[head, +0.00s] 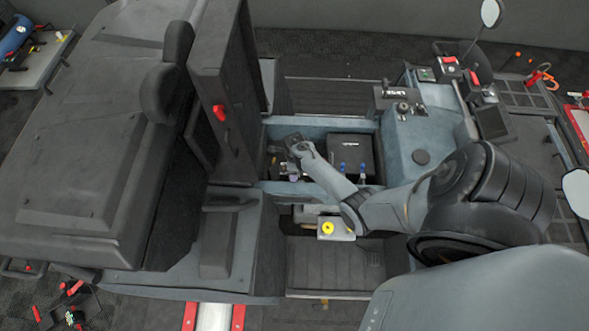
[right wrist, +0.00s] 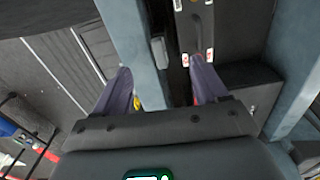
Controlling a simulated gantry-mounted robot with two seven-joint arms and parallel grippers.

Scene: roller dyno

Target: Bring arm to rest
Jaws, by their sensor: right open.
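My right arm (head: 385,208) comes in from the right and reaches over the open compartment of a grey-blue vehicle. Its gripper (head: 291,174) is at the left part of this compartment, with its dark palm partly hiding the fingers. In the right wrist view the two purple-grey fingers of the gripper (right wrist: 162,72) stand wide apart. Nothing is gripped between them. A blue-grey frame bar (right wrist: 142,42) passes behind the gap, and a dark part with white and red marks (right wrist: 196,30) lies beyond the right finger. My left gripper does not show.
A black box (head: 350,153) with blue-topped pieces stands in the compartment, right of the gripper. A yellow button box (head: 327,229) sits nearer the front. A tall dark panel with a red handle (head: 220,113) rises on the left. A control console (head: 402,107) stands at the right.

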